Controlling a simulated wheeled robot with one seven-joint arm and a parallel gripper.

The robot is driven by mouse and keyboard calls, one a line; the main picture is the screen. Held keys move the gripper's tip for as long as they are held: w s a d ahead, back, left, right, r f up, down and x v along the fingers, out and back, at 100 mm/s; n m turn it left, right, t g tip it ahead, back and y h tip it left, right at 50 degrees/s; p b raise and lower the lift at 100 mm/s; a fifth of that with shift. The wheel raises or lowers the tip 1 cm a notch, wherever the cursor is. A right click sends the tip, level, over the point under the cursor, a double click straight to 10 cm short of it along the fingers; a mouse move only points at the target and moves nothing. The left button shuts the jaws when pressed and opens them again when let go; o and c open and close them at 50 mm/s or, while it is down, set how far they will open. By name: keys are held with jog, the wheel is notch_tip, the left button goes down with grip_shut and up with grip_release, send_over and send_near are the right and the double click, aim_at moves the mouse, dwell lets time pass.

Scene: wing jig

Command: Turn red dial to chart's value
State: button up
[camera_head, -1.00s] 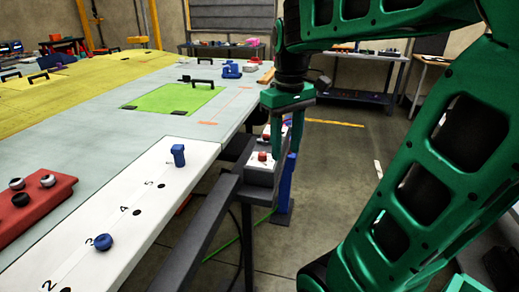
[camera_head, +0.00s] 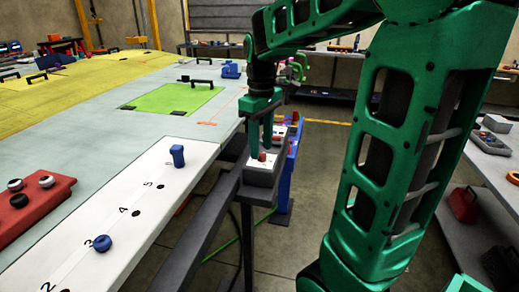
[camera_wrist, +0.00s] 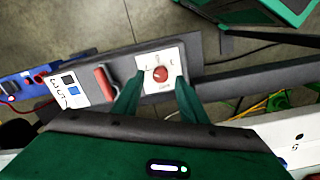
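The red dial (camera_wrist: 160,74) sits on a white plate with small marks around it; its setting is too small to read. In the head view the dial (camera_head: 262,156) is on top of a grey box (camera_head: 262,178) beside the table. A white card (camera_wrist: 69,88) with a blue square, a black square and partly legible digits lies left of the dial in the wrist view; it may be the chart. My gripper (camera_wrist: 160,80) is open, with one finger on each side of the dial and gaps between. It points down over the box (camera_head: 260,151).
A red bar (camera_wrist: 105,82) stands between the card and dial plate. A dark rail (camera_head: 205,225) runs along the white numbered table edge (camera_head: 130,215), which holds blue knobs (camera_head: 103,243).

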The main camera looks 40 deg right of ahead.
jog(key=shift+f, duration=0.85)
